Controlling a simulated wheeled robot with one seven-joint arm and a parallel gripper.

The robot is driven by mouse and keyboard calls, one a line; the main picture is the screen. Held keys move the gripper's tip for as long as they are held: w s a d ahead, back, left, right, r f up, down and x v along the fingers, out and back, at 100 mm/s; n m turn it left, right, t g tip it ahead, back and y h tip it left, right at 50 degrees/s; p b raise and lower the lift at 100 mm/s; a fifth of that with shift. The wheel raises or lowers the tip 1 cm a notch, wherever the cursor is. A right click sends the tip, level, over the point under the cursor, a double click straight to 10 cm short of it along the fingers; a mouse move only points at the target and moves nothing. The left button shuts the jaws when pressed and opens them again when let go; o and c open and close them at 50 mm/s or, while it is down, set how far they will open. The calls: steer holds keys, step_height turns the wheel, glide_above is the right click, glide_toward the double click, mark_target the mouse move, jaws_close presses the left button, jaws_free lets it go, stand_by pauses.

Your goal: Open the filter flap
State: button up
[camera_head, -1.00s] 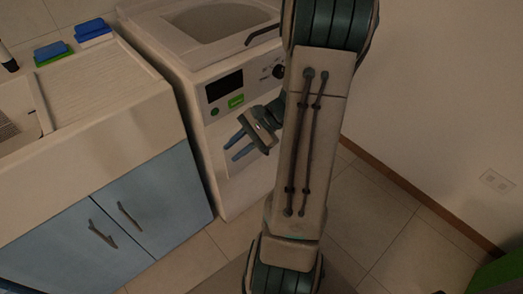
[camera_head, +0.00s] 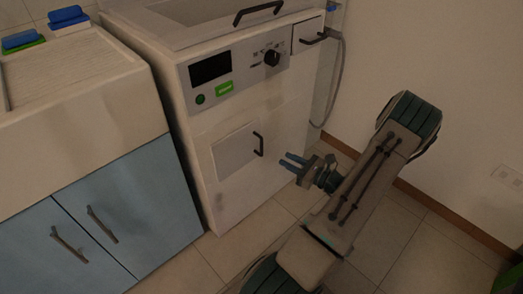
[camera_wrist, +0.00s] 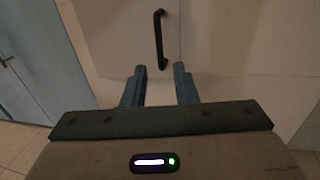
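The filter flap (camera_head: 232,150) is a pale square panel low on the front of the white washing machine, and it looks closed. Its black vertical handle (camera_head: 258,144) is at the flap's right edge. In the wrist view the handle (camera_wrist: 160,38) stands ahead of my gripper (camera_wrist: 158,72), roughly in line with the gap between the fingers. The flap (camera_wrist: 115,40) lies left of the handle there. My gripper (camera_head: 285,161) is open and empty, its two blue fingers pointing at the machine just right of and slightly below the handle. The fingers appear apart from the handle.
The washing machine (camera_head: 275,100) has a control panel with a black knob (camera_head: 272,58) and a small drawer with a handle (camera_head: 313,38). A blue cabinet (camera_head: 120,215) stands on the left. A grey hose (camera_head: 338,80) hangs at right. Floor around my arm is clear.

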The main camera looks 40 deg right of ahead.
mark_target(262, 154)
steer(key=b+x, duration=0.3)
steer(key=x, duration=0.8)
steer(key=shift+w+a, duration=0.1)
steer(key=shift+w, duration=0.1)
jaws_close()
